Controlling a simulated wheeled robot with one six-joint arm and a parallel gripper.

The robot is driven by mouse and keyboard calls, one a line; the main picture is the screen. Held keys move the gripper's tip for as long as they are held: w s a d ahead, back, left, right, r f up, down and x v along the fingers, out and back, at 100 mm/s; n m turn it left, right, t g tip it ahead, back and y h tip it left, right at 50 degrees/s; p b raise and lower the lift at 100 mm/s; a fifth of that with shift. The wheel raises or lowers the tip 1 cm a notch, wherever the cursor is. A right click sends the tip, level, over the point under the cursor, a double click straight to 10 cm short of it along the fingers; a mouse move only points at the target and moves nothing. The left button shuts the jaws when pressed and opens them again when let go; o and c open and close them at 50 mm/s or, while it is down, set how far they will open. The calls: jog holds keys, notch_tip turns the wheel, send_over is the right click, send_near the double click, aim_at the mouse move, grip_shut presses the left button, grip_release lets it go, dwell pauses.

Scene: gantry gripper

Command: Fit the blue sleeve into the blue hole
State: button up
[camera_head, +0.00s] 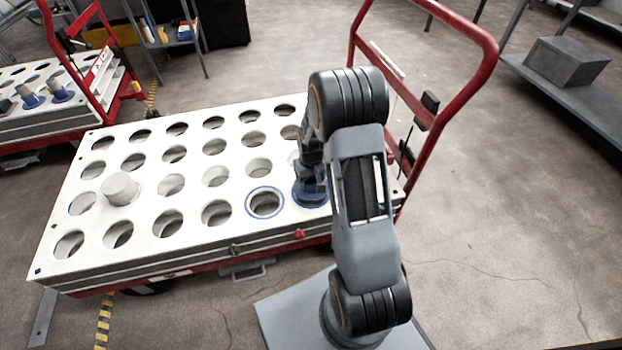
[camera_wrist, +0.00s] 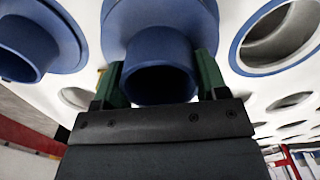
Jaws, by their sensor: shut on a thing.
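My gripper (camera_head: 310,178) is over the front right of the white top plate. In the wrist view, its two green fingers (camera_wrist: 157,76) are shut on a blue sleeve (camera_wrist: 160,50), one on each side of its tube. The sleeve also shows as a blue flanged piece under my gripper in the head view (camera_head: 309,198). A blue-rimmed hole (camera_head: 265,203) lies just left of it, empty. What looks like the same hole is at the upper right of the wrist view (camera_wrist: 278,38). I cannot tell whether the held sleeve touches the plate.
Another blue sleeve (camera_wrist: 36,42) stands close beside the held one. A pale sleeve (camera_head: 120,188) stands on the left of the white plate (camera_head: 190,235), among rows of empty holes. A red cart handle (camera_head: 440,105) rises at the right. A second cart stands at far left.

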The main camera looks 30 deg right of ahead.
jog(key=shift+f+b, duration=0.95)
jog(key=shift+f, duration=0.55)
jog(key=o, duration=1.1)
jog(key=shift+r, duration=0.1)
notch_tip(320, 180, up, 14)
jog(key=p, duration=0.5)
jog(key=s+a+r+t+p, duration=0.1)
jog(key=s+a+r+p, duration=0.2)
jog(key=r+p, duration=0.6)
jog(key=s+a+r+t+p, duration=0.1)
jog(key=s+a+r+p, duration=0.2)
jog(key=s+r+p, duration=0.5)
jog(key=s+a+r+t+p, duration=0.1)
jog(key=s+a+r+p, duration=0.2)
jog(key=r+p, duration=0.7)
notch_tip(320, 180, up, 15)
jog(key=shift+s+a+r+t+p, duration=0.2)
jog(key=shift+s+a+t+p, duration=0.15)
jog(key=shift+s, duration=0.8)
